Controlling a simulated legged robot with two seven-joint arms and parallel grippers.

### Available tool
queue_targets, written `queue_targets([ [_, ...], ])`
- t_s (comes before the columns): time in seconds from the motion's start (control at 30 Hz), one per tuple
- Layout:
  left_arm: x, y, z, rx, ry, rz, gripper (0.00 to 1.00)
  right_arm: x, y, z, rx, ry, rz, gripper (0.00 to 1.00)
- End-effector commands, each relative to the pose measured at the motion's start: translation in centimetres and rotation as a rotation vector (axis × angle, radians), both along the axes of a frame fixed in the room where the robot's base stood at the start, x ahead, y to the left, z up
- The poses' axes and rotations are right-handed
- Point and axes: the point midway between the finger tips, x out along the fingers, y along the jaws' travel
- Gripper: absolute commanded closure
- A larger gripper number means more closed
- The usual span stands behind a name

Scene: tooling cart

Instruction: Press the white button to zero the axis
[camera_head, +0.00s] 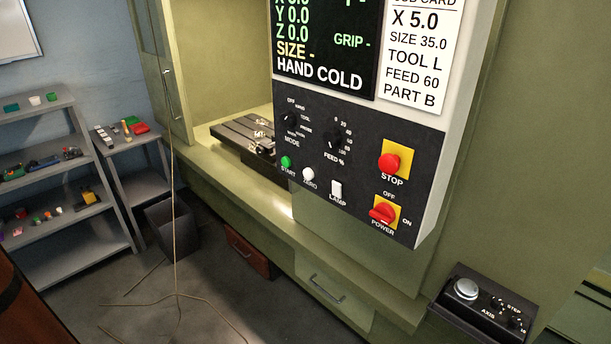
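The white button (308,174) sits low on the dark control panel (350,130), with the label ZERO under it. It lies between the green START button (286,162) and the white LAMP switch (336,190). The display (327,40) above reads Y 0.0, Z 0.0, SIZE -, GRIP - and HAND COLD; its X line is cut by the top edge. Neither of my grippers is in view.
A red STOP button (389,163) and a red POWER knob (383,213) are on the panel's right. A black pendant box (487,304) is at lower right. Grey shelves (60,190) and a dark bin (172,228) stand left.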

Motion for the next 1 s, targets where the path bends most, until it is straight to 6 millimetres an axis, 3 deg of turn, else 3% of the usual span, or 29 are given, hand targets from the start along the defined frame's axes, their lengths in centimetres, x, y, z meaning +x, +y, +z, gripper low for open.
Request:
queue_targets([
  [0.03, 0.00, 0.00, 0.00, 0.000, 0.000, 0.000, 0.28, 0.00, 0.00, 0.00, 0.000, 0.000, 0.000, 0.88],
  [0.13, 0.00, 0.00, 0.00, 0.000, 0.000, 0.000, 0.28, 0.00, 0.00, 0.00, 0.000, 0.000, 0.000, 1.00],
  [1.0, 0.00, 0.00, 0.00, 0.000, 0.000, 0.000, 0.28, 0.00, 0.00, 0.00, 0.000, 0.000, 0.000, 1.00],
])
